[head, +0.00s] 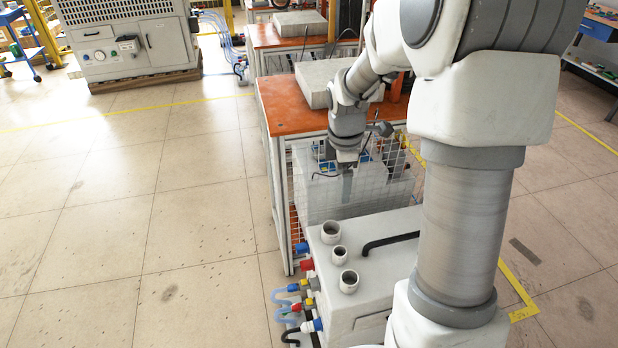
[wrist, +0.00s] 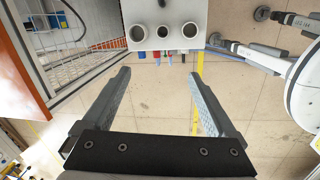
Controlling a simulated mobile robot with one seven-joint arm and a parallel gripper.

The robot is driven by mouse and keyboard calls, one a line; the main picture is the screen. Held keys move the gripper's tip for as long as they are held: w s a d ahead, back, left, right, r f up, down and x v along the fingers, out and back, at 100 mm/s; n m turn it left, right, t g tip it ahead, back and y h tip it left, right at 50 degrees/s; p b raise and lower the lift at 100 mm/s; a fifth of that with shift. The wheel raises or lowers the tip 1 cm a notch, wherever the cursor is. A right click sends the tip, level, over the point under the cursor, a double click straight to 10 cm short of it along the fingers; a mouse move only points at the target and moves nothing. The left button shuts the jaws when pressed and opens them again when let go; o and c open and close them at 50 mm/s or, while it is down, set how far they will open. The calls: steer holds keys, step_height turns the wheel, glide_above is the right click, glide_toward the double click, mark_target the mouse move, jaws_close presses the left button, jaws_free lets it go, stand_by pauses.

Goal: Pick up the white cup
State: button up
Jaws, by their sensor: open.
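Three round, open-topped whitish pieces stand in a row on a white box: a far one (head: 331,232), a smaller middle one (head: 340,256) and a near one (head: 348,281). I cannot tell which of them, if any, is the white cup. In the wrist view they are at the top, as a left one (wrist: 138,34), a middle one (wrist: 162,31) and a right one (wrist: 190,30). My gripper (wrist: 158,72) is open and empty, with bare floor between its fingers. In the head view it is beyond the box, by the wire mesh, and its fingertips are hard to make out.
The white box (head: 385,253) carries a black handle (head: 390,241) and coloured hose connectors (head: 310,290) on its left side. Wire mesh (head: 310,180) and an orange-topped table (head: 290,105) stand behind it. Open tiled floor (head: 150,220) lies to the left.

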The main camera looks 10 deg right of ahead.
steer(key=w+d+f+n+g+y+b, duration=0.1)
steer(key=w+f+n+b, duration=0.15)
steer(key=f, duration=0.65)
steer(key=w+d+f+n+g+b, duration=0.15)
steer(key=f+n, duration=0.25)
steer(key=f, duration=0.6)
steer(key=b, duration=0.3)
glide_above(340, 253)
steer(key=s+a, duration=0.1)
steer(key=s, duration=0.1)
steer(key=shift+t, duration=0.45)
steer(key=f, duration=1.1)
steer(key=shift+w+f, duration=0.2)
steer(key=shift+f, duration=0.2)
steer(key=shift+d+f+b, duration=0.1)
steer(key=shift+f+b, duration=0.75)
steer(key=shift+f, duration=2.2)
jaws_close()
steer(key=shift+r, duration=0.15)
step_height(340, 253, up, 4)
steer(key=shift+w+r+p, duration=0.1)
steer(key=shift+p, duration=0.8)
steer(key=w+d+r+p, duration=0.2)
steer(key=d+r+p, duration=0.4)
steer(key=d+r, duration=0.5)
steer(key=shift+w+d+r, duration=0.15)
steer(key=shift+w+r, duration=0.2)
steer(key=shift+r, duration=0.45)
